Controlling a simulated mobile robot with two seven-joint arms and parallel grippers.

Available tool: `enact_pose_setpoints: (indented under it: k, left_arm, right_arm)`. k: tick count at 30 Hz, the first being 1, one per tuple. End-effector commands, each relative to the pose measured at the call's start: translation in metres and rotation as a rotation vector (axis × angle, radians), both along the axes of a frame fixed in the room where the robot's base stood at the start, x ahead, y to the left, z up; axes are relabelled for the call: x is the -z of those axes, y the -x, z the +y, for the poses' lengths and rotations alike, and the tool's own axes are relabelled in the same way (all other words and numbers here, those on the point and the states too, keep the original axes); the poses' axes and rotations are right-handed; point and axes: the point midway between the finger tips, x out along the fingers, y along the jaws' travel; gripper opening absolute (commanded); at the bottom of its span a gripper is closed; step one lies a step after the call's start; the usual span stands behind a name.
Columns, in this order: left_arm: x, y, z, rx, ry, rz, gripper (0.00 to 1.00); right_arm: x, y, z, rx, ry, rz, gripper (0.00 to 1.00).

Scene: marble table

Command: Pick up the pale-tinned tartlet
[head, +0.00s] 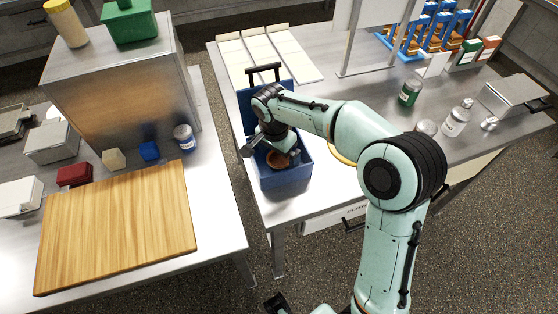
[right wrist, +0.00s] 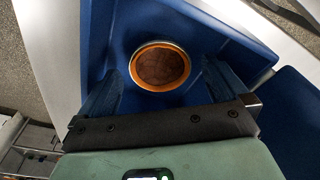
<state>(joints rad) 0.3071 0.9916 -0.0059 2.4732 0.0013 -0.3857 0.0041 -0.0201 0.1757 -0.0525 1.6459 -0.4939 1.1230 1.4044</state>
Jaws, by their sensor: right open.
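The tartlet (right wrist: 160,66), brown with a pale metal tin rim, lies in a blue crate (head: 288,178). In the head view it shows partly below my right gripper (head: 272,148), which hides some of it. In the right wrist view my right gripper (right wrist: 160,78) is open, with one finger on each side of the tartlet and a visible gap to each. The crate's blue wall (right wrist: 225,30) also shows there. A dark part of my left gripper (head: 276,303) shows at the bottom edge of the head view; its jaws cannot be made out.
The crate stands at the left end of the marble table, with white panels (head: 290,52) behind it. A green jar (head: 409,92) and bottles stand to the right. Another table at left bears a wooden board (head: 115,225) and a large metal box (head: 125,95).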

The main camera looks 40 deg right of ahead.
Motion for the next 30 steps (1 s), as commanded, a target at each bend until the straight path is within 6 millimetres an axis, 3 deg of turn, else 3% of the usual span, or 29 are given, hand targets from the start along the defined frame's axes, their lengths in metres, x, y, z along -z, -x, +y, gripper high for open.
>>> enact_pose_setpoints:
  k: [3, 10, 15, 25, 30]
  left_arm:
    - [0.001, 0.0, 0.0, 0.0, 0.0, 0.001, 0.43]
    - [0.001, 0.0, 0.0, 0.0, 0.0, 0.001, 0.43]
    - [0.001, 0.0, 0.0, 0.0, 0.0, 0.001, 0.43]
    - [0.001, 0.0, 0.0, 0.0, 0.0, 0.0, 0.43]
    - [-0.001, 0.0, 0.0, 0.0, 0.0, 0.0, 0.43]
  right_arm:
    - [0.01, 0.0, -0.001, -0.001, 0.001, 0.002, 1.0]
    - [0.01, 0.0, -0.001, 0.0, 0.0, 0.0, 1.0]
    - [0.01, 0.0, -0.001, 0.0, 0.0, 0.0, 0.45]
    - [0.008, -0.001, -0.001, 0.0, 0.0, -0.001, 0.45]
    - [-0.005, -0.001, -0.001, 0.001, 0.0, -0.004, 0.45]
